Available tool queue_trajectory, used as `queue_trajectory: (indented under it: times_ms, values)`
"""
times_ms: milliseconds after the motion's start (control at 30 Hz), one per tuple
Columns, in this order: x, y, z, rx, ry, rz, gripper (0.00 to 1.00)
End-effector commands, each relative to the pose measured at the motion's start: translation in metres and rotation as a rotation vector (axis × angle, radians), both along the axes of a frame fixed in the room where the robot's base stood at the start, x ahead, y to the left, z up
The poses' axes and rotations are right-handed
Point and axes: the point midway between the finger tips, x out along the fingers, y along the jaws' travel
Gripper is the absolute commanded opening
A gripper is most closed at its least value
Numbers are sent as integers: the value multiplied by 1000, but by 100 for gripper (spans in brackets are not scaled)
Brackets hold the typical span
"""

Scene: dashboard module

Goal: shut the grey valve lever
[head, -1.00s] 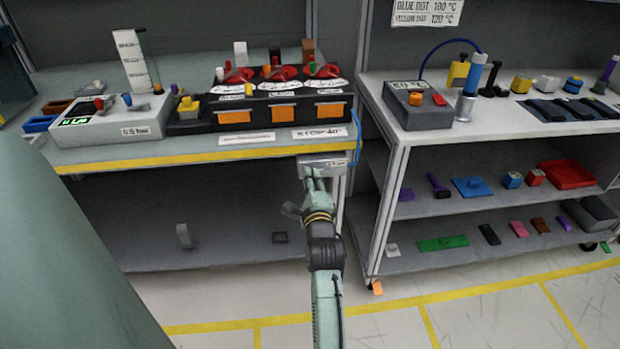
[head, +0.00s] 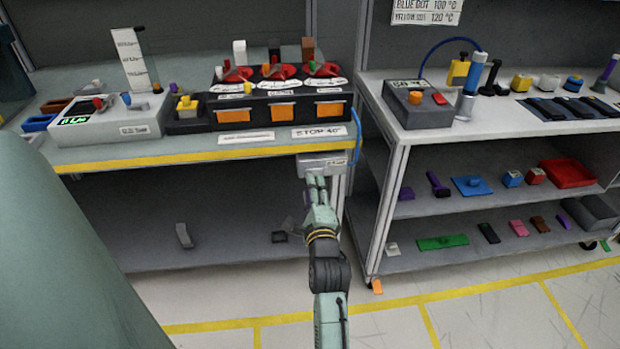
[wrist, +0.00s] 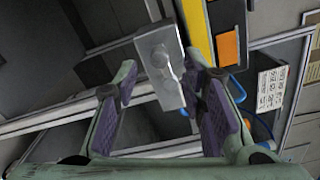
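A grey valve block (head: 322,162) is fixed under the front edge of the left bench, at its right end, with a blue hose beside it. In the wrist view the grey block (wrist: 158,48) shows round details on its face. A paler grey part, which looks like the lever (wrist: 168,94), extends from it toward my gripper. My gripper (head: 317,182) is just below and in front of the block. In the wrist view my gripper (wrist: 163,88) is open, with purple pads either side of this grey part. I cannot tell whether either finger touches it.
The left bench's yellow front edge (head: 180,158) runs just above my gripper. The blue hose (head: 356,140) hangs right of the block. A shelf unit (head: 380,215) stands close on the right.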

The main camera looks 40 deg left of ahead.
Motion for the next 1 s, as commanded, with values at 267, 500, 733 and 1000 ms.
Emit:
queue_trajectory:
  times_ms: [267, 500, 733, 1000]
  values:
    - [-34, -41, 0, 0, 1, -1, 37]
    - [-45, -52, 0, 1, -1, 0, 37]
    - [-45, -52, 1, 1, -1, -1, 37]
    - [-44, -52, 1, 1, -1, -1, 37]
